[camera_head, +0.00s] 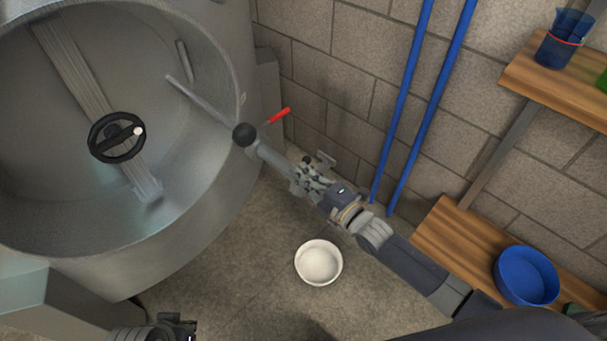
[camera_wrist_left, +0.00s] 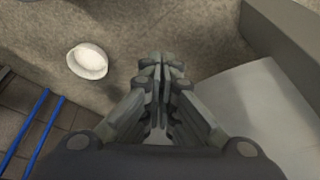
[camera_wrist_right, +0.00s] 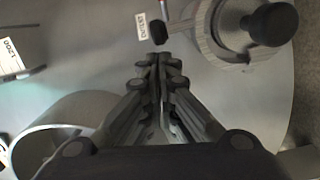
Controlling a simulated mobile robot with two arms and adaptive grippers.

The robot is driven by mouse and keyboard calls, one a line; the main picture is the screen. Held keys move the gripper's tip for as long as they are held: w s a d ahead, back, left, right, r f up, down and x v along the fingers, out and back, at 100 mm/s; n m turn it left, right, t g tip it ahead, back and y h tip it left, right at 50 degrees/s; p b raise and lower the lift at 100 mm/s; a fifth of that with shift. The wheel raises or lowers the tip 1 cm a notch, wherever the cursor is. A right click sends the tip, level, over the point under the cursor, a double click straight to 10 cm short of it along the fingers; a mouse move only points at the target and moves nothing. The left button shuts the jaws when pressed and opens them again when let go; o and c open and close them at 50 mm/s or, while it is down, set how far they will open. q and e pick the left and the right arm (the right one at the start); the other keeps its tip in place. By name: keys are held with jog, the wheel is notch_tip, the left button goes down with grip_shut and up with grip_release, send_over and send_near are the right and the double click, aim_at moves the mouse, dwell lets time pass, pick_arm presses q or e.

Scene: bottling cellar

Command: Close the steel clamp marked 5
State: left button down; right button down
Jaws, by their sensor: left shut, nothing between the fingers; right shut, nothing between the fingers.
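I cannot make out a number 5 or a clamp that I can name with certainty. A large round steel tank (camera_head: 215,190) fills the left of the head view, with a black handwheel (camera_head: 117,137) across its opening. A black knob (camera_head: 244,134) on a long steel bar and a red handle (camera_head: 279,115) are at its right side. My right gripper (camera_head: 303,178) is shut and empty, just below and right of the knob. In the right wrist view it (camera_wrist_right: 158,65) is in front of grey metal. My left gripper (camera_wrist_left: 160,68) is shut and empty, low over the floor.
A white bowl (camera_head: 318,262) stands on the floor. Blue pipes (camera_head: 408,90) run down the block wall. A wooden shelf (camera_head: 560,85) and a wooden board with a blue basin (camera_head: 526,276) are at the right. The right wrist view shows a label (camera_wrist_right: 142,27) and a round fitting (camera_wrist_right: 225,30).

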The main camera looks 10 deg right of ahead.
pick_arm(q)
jog(key=shift+r, duration=0.1)
pick_arm(e)
jog(key=shift+w+d, duration=0.15)
pick_arm(q)
jog(key=shift+s+a+r, duration=0.1)
jog(key=shift+s+r, duration=0.05)
jog(key=shift+r, duration=0.45)
pick_arm(e)
jog(key=shift+w+d+f, duration=0.1)
jog(key=shift+w+d, duration=0.4)
jog(key=shift+d, duration=0.15)
pick_arm(q)
jog(key=shift+s, duration=0.1)
